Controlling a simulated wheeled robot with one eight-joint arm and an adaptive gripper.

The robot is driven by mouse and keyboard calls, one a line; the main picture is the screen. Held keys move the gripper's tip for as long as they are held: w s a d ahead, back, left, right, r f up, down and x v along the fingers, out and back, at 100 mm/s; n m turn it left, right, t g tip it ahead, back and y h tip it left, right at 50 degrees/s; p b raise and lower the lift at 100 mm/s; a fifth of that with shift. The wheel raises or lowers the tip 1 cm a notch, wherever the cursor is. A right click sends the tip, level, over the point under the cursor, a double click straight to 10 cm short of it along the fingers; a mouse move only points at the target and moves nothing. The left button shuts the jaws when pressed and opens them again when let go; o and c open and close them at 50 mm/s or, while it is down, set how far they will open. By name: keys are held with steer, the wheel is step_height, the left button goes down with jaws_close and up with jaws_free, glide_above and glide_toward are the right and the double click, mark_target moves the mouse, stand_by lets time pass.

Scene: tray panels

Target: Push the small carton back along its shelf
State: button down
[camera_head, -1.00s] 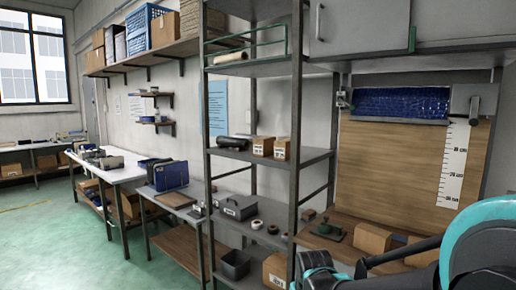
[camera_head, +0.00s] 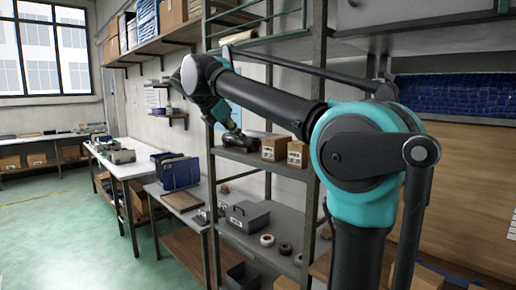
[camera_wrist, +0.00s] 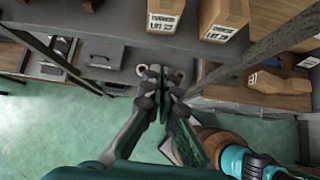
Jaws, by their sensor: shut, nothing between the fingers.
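Two small brown cartons with white labels stand side by side on the middle shelf (camera_head: 232,157) of the grey rack. The left carton (camera_head: 274,148) and the right carton (camera_head: 297,153) also show at the top of the wrist view, as the left one (camera_wrist: 178,14) and the right one (camera_wrist: 224,16). I cannot tell which one the task means. My gripper (camera_wrist: 157,72) is shut and empty, and apart from both cartons in the wrist view. In the head view my arm reaches to the left of the cartons, in front of the shelf, and the fingertips are hard to make out.
Rack posts (camera_head: 314,120) stand beside the cartons. The shelf below holds a grey toolbox (camera_head: 244,216) and tape rolls (camera_head: 267,240). Open floor (camera_wrist: 60,135) lies in front of the rack.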

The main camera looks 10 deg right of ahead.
glide_toward(268, 156)
step_height(268, 156, down, 4)
steer(key=shift+w+d+f, duration=0.1)
steer(key=shift+w+d, duration=0.8)
steer(key=shift+d, duration=0.3)
steer(key=shift+w+d, duration=0.3)
steer(key=shift+d, duration=0.05)
steer(key=w+d, duration=0.3)
steer(key=d, duration=0.2)
steer(key=w+d, duration=0.4)
steer(key=d, duration=0.1)
steer(key=w+d, duration=0.4)
steer(key=d, duration=0.1)
steer(key=shift+s+a, duration=0.1)
